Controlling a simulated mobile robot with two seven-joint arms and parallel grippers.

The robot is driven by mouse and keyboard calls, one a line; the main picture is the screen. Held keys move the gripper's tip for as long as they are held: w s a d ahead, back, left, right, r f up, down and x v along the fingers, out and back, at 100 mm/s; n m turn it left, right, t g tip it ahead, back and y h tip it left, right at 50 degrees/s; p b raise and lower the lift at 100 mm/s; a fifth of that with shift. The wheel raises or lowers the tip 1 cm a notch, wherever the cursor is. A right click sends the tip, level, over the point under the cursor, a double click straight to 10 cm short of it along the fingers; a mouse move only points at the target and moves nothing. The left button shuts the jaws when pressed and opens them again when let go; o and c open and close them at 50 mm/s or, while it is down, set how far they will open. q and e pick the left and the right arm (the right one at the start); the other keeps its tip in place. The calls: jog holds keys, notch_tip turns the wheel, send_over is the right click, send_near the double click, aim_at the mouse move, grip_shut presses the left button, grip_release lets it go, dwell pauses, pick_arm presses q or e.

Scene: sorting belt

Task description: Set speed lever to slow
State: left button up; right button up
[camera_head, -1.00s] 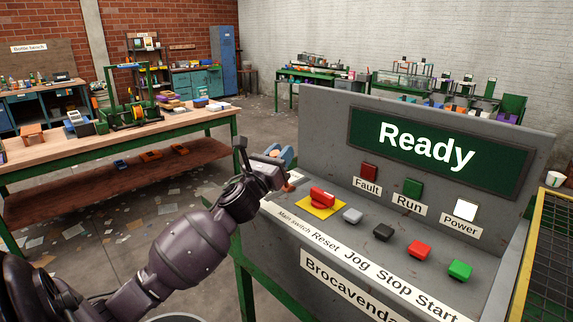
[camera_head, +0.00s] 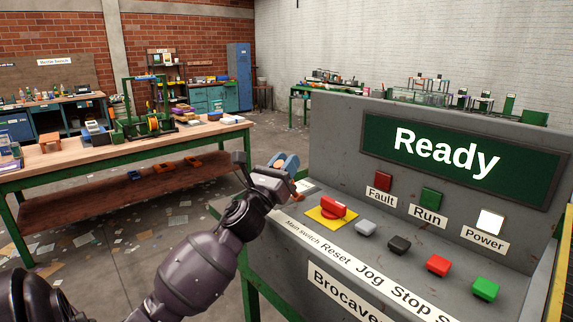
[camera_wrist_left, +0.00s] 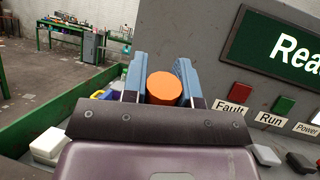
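My left gripper (camera_head: 278,168) is over the far-left end of the grey control panel (camera_head: 345,258). In the left wrist view, its two blue fingers (camera_wrist_left: 160,82) stand apart on either side of an orange cylinder (camera_wrist_left: 164,89). A thin gap shows at the cylinder's left; its right side looks very near the right finger. I cannot tell whether this cylinder is the speed lever's knob. No label or scale for a speed lever is readable. A small orange-brown part (camera_head: 298,197) shows beneath the gripper in the head view. My right gripper is not in view.
The panel bears a red main switch (camera_head: 333,207), grey button (camera_head: 366,228), black button (camera_head: 399,245), red button (camera_head: 438,265) and green button (camera_head: 486,289). Its upright display (camera_head: 448,151) reads Ready. A wooden workbench (camera_head: 60,176) stands at the left.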

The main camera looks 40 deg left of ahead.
pick_arm(q)
jog(key=o, duration=0.5)
jog(key=shift+c, duration=0.2)
jog(key=b+v, duration=0.1)
jog(key=v, duration=1)
